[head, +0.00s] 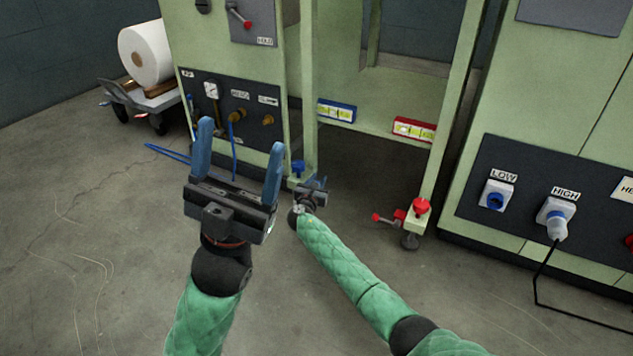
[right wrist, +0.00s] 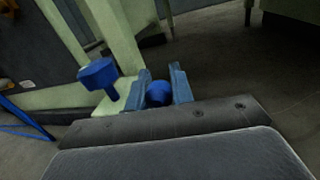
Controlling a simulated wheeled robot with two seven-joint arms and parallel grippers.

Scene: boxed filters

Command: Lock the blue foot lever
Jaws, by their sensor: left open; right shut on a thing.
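The blue foot lever's ball end (right wrist: 158,93) shows between the fingers of my right gripper (right wrist: 161,74) in the right wrist view, and the jaws are shut on it. A blue knob (right wrist: 98,72) stands upright on the foot next to it; it also shows in the head view (head: 298,167). In the head view my right gripper (head: 315,184) is low at the base of the green post and hides most of the lever. How far the lever is turned cannot be told. My left gripper (head: 241,140) is open and empty, raised above the floor.
Blue (head: 337,110) and red (head: 414,130) framed levels sit on the frame. A gauge panel (head: 232,110) is behind my left gripper. A black cable (head: 541,290) hangs at right.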

